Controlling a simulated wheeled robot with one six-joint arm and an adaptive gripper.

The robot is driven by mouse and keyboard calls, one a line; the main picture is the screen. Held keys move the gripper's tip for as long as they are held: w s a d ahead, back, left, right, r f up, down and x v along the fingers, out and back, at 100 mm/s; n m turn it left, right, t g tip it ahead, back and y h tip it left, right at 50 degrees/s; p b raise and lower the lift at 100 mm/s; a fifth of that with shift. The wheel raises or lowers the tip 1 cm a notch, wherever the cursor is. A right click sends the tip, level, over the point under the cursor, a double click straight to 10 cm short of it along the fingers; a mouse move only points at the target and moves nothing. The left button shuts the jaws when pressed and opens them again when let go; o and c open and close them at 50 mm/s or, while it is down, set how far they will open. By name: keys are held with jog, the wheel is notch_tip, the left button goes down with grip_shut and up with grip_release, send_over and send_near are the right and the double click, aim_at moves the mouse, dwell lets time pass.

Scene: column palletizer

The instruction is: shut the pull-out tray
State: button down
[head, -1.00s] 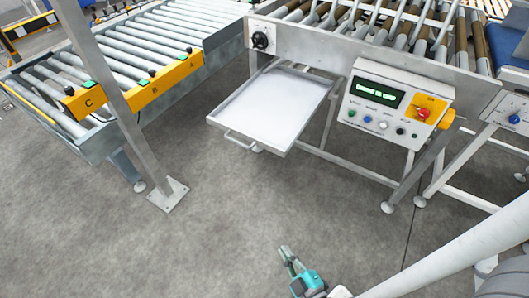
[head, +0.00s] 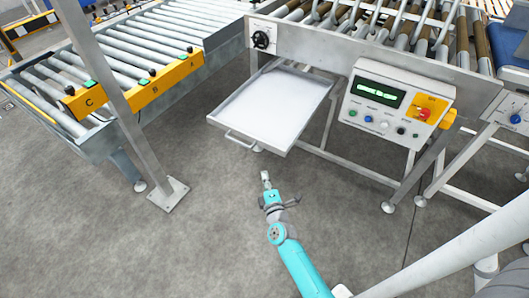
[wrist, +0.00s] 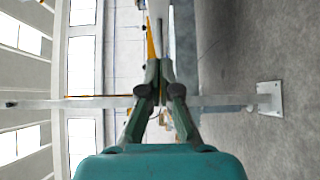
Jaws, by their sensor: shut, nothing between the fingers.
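The pull-out tray (head: 277,106) is a pale, shallow metal tray that sticks out from under the roller conveyor frame in the head view. Its bar handle (head: 240,140) is on the front edge, at the lower left. My gripper (head: 265,176) is below and in front of the tray, a little right of the handle and apart from it in the picture. In the wrist view my gripper (wrist: 159,66) has its fingers together with nothing between them. I cannot make out the tray in the wrist view.
A control box (head: 397,105) with buttons hangs right of the tray. A grey post (head: 125,110) with a floor plate stands at the left; it crosses the wrist view (wrist: 225,101). A roller conveyor (head: 150,45) is at the upper left. The floor before the tray is clear.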

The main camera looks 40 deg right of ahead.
send_near(263, 145)
jog(key=w+a, duration=0.1)
jog(key=w, duration=0.4)
jog(key=shift+w+d, duration=0.25)
jog(key=shift+d, duration=0.6)
jog(key=shift+w+d, duration=0.25)
jog(key=shift+d, duration=0.6)
jog(key=shift+d, duration=0.1)
